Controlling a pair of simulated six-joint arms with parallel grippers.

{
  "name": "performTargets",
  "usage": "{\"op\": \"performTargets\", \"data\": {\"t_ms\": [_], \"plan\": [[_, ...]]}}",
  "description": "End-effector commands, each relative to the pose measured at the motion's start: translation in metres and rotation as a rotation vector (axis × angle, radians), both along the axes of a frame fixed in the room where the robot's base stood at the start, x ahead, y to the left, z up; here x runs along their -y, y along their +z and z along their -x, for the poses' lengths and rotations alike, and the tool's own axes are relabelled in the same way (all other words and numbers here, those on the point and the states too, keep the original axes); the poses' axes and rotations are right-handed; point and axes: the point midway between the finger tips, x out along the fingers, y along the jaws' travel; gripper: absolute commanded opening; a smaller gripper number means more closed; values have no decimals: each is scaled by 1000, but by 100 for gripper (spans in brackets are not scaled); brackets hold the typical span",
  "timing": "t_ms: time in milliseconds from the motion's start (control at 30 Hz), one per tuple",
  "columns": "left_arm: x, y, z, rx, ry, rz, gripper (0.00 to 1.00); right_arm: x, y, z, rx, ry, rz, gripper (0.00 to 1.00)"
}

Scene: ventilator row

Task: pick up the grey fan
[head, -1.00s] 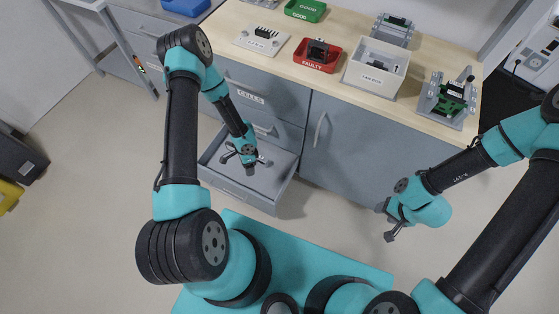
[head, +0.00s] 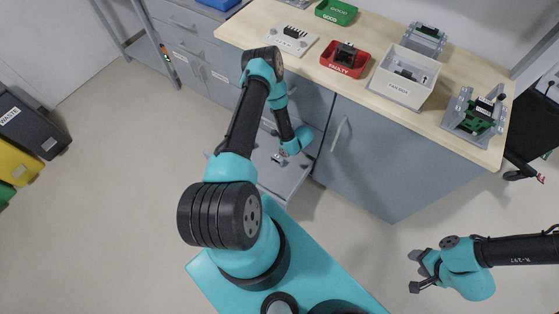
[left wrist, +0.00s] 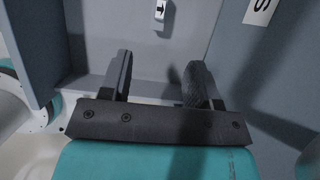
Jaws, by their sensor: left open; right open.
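I cannot single out a clearly grey fan. A dark, squarish, fan-like part (head: 345,53) sits in the red FAULTY tray (head: 333,68) on the bench. Another small dark part (head: 405,75) lies inside the white FAN BOX (head: 396,91). My left gripper (head: 281,157) is over the open drawer (head: 290,182), below the bench top and away from both parts. In the left wrist view its two fingers (left wrist: 160,82) are apart with nothing between them. My right gripper (head: 415,272) is open and empty over the floor, right of the cabinet.
The wooden bench top (head: 300,62) also holds a green GOOD tray (head: 336,13), a grey plate with a black part (head: 292,40) and a grey fixture with a green board (head: 474,112). Waste bins (head: 30,125) stand at left. A small white item (left wrist: 160,10) shows beyond the left fingers.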

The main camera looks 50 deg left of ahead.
Motion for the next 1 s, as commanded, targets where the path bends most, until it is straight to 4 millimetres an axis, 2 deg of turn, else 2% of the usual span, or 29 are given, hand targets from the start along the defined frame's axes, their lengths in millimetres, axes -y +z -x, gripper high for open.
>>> {"op": "performTargets", "data": {"t_ms": [133, 267, 800, 1000], "plan": [[0, -2, 0, -1, 0, 1, 56, 0, 0, 0, 0, 0, 0, 51], [-4, -12, 2, -2, 1, 1, 56, 0, 0, 0, 0, 0, 0, 51], [-38, -95, 9, -1, 3, 1, 56, 0, 0, 0, 0, 0, 0, 51], [-45, -112, 9, -1, 0, 1, 56, 0, 0, 0, 0, 0, 0, 51]]}}
